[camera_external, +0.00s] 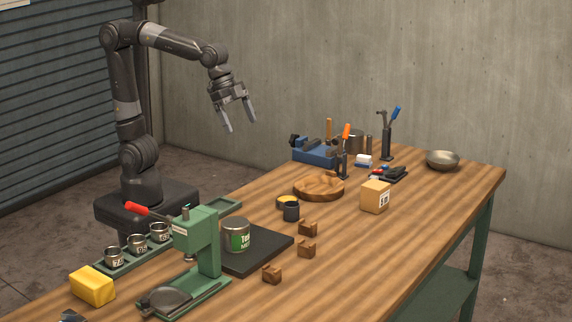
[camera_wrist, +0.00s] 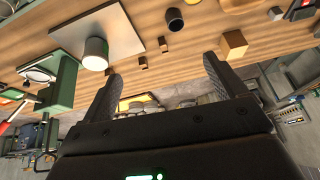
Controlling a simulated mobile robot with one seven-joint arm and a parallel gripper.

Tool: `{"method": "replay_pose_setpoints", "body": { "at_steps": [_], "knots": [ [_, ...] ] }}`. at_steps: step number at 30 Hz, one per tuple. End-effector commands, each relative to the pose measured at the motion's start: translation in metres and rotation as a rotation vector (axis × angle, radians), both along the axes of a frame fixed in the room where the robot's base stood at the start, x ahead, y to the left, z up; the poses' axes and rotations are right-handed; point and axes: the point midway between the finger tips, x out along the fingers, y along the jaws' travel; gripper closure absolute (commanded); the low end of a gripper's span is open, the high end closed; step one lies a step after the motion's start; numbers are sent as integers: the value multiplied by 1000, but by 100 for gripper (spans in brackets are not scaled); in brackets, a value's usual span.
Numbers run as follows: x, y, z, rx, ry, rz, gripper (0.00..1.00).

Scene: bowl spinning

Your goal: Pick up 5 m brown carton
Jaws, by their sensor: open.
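The brown carton (camera_external: 375,196) is a small tan box with a white printed label. It stands upright on the wooden workbench (camera_external: 345,270), right of the middle in the external view. A tan box that looks like the same carton shows in the wrist view (camera_wrist: 233,44), above and right of the fingertips. My gripper (camera_external: 240,126) is open and empty, pointing down. It hangs in the air above and left of the carton, well apart from it. In the wrist view my gripper (camera_wrist: 162,68) shows two spread black fingers with nothing between them.
A round wooden dish (camera_external: 319,187), a dark cup (camera_external: 291,211) and small brown blocks (camera_external: 307,248) lie left of the carton. A green press (camera_external: 204,245) and a tin (camera_external: 236,236) stand nearer. A metal bowl (camera_external: 442,160) sits behind. The bench's right front is clear.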

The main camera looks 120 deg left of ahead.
Motion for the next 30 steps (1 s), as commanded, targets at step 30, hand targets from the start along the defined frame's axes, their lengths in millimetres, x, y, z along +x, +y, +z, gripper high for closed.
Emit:
{"method": "replay_pose_setpoints", "body": {
  "at_steps": [30],
  "knots": [
    [285,225,-138,-42,50,-38,11]
  ]
}}
